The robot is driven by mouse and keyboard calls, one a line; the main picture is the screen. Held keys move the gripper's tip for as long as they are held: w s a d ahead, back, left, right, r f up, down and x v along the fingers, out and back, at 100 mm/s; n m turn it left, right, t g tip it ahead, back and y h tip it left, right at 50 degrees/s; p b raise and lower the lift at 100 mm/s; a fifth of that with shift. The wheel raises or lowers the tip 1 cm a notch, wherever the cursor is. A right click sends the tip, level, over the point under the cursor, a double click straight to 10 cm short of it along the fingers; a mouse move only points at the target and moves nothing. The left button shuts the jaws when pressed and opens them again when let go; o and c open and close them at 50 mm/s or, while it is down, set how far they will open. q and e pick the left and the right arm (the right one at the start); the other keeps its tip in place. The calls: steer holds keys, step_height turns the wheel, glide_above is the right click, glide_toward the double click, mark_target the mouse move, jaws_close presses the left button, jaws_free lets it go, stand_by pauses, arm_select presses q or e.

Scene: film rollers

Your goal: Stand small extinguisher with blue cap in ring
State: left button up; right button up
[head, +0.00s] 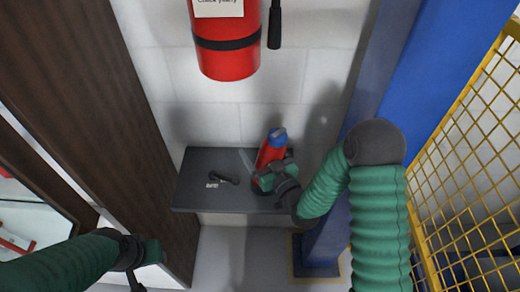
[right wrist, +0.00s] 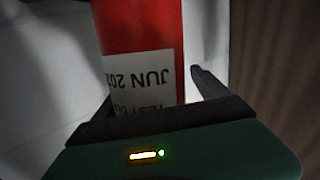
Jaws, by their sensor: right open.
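A small red extinguisher (head: 268,153) with a blue cap (head: 277,136) is on the grey shelf (head: 225,160), cap up and leaning slightly right in the picture; I cannot tell whether it is truly tilted. My right gripper (head: 268,178) is at its lower body, open. In the right wrist view the red body with a white label (right wrist: 145,75) stands between the open fingers (right wrist: 150,105), nearer the left one. The extinguisher's base is hidden behind the gripper, and I cannot make out a ring. My left gripper (head: 148,265) hangs at lower left, away from the shelf; its jaws are unclear.
A small black object (head: 224,178) and a white lettered label (head: 212,186) are on the shelf's left half. A large red extinguisher (head: 226,55) hangs on the wall above. A brown panel stands left; a blue column (head: 395,85) and yellow mesh (head: 465,140) stand right.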

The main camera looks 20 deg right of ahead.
steer(key=b+v, duration=0.1)
steer(key=v, duration=0.6)
steer(key=shift+s+d, duration=0.1)
steer(key=shift+d, duration=0.1)
steer(key=p+v, duration=0.4)
steer(key=p, duration=0.2)
steer(key=shift+s+r, duration=0.1)
steer(key=shift+s, duration=0.3)
steer(key=shift+s, duration=0.1)
